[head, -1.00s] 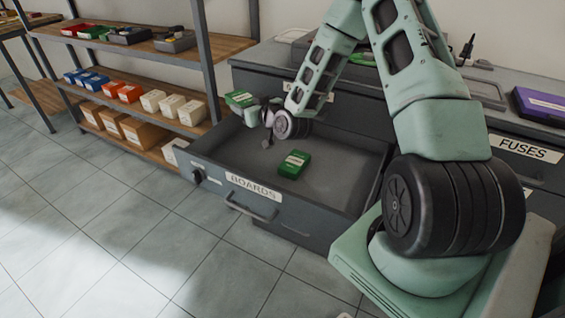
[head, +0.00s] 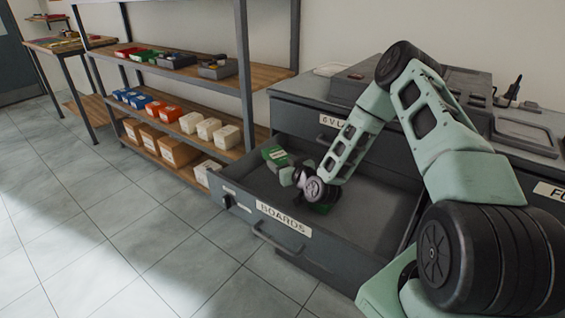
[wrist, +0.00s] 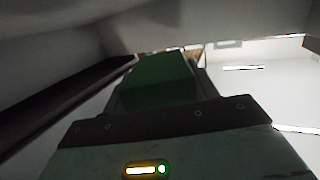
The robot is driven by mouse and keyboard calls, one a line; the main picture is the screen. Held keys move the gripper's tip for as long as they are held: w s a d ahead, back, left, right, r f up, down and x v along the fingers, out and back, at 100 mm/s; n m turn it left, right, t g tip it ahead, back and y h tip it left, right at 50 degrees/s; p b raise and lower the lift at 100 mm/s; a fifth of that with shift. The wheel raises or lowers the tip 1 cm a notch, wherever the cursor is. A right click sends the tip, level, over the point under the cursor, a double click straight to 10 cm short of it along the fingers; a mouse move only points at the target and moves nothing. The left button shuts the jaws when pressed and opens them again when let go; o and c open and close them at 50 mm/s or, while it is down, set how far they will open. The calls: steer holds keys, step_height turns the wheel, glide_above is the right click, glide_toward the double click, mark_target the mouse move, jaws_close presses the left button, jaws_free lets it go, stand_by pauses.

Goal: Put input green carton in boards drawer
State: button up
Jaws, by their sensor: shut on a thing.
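My gripper (head: 284,168) is shut on a green carton (head: 274,155) with a white label, at the left rear of the open boards drawer (head: 378,212). In the wrist view the held green carton (wrist: 160,80) extends ahead of the gripper, between pale and dark surfaces. I cannot tell whether it touches the drawer's wall or floor. A second green carton (head: 322,208) lies on the drawer floor, partly hidden behind my wrist. The drawer front carries a BOARDS label (head: 284,219) and a handle.
A shelf rack (head: 190,65) with blue, orange, white and brown boxes stands close to the drawer's left. Another labelled drawer (head: 332,121) is shut above and behind. The cabinet top (head: 525,140) holds trays. Tiled floor (head: 150,235) at the front left is clear.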

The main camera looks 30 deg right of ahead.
steer(key=shift+f+b, duration=0.6)
steer(key=shift+f, duration=0.05)
steer(key=o, duration=1)
steer(key=shift+o, duration=0.2)
steer(key=shift+r, duration=0.15)
